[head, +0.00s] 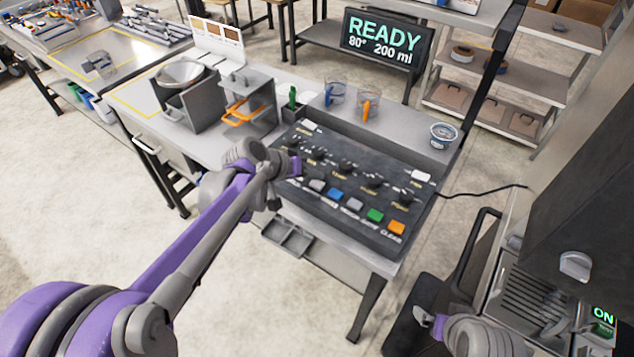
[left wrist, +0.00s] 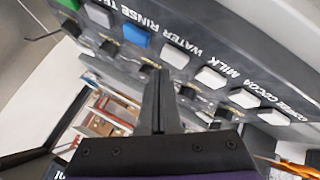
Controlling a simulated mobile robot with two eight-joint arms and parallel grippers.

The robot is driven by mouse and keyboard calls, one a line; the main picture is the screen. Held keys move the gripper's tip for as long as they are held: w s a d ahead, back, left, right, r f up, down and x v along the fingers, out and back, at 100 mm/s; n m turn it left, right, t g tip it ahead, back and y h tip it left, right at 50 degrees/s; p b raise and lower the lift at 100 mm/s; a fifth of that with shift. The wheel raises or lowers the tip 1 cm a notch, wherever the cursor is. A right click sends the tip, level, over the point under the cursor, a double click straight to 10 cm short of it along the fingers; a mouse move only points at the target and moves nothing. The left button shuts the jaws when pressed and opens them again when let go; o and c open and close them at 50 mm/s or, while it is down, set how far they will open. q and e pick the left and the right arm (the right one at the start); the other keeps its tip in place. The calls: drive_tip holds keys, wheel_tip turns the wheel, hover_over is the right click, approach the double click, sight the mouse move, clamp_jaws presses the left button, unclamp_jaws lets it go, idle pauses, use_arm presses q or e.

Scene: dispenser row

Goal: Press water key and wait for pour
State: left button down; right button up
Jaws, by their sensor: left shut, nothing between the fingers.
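The water key (left wrist: 175,55) is a white key beside the WATER label, between the blue rinse key (left wrist: 136,35) and the white milk key (left wrist: 212,77). In the head view the pale water key (head: 317,186) sits on the dark key panel (head: 400,200), left of the blue key. My left gripper (left wrist: 159,78) is shut and empty; its tips point towards the water key, and I cannot tell whether they touch. In the head view my left gripper (head: 298,172) is over the panel's left part, hiding some keys. The display (head: 385,37) reads READY, 80°, 200 ml.
Glass cups with blue and orange handles (head: 335,94) stand behind the panel, with a small tub (head: 443,134) to their right. A grey machine with an orange handle (head: 240,117) stands left of the panel. My right gripper (head: 424,317) is at the lower right, near another machine (head: 540,290).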

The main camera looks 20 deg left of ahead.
sight(314, 185)
use_arm(q)
drive_tip(key=shift+f, duration=0.45)
use_arm(e)
drive_tip(key=shift+s+f, duration=0.15)
drive_tip(key=shift+f, duration=0.15)
use_arm(q)
drive_tip(key=shift+f+b, duration=0.45)
drive_tip(key=shift+b, duration=0.05)
use_arm(e)
drive_tip(key=shift+s+f, duration=0.1)
drive_tip(key=shift+f, duration=0.25)
idle(0.3)
use_arm(q)
drive_tip(key=shift+r+p, duration=0.55)
drive_tip(key=shift+r, duration=0.35)
use_arm(e)
drive_tip(key=shift+w+r, duration=0.3)
drive_tip(key=shift+r, duration=0.45)
use_arm(q)
drive_tip(key=shift+r, duration=0.45)
drive_tip(key=shift+w+r+p, duration=0.1)
drive_tip(key=shift+r+p, duration=1.3)
drive_tip(key=shift+r, duration=0.75)
drive_tip(key=shift+f, duration=0.1)
use_arm(e)
drive_tip(key=r, duration=0.1)
drive_tip(key=w+r, duration=0.2)
drive_tip(key=r, duration=0.1)
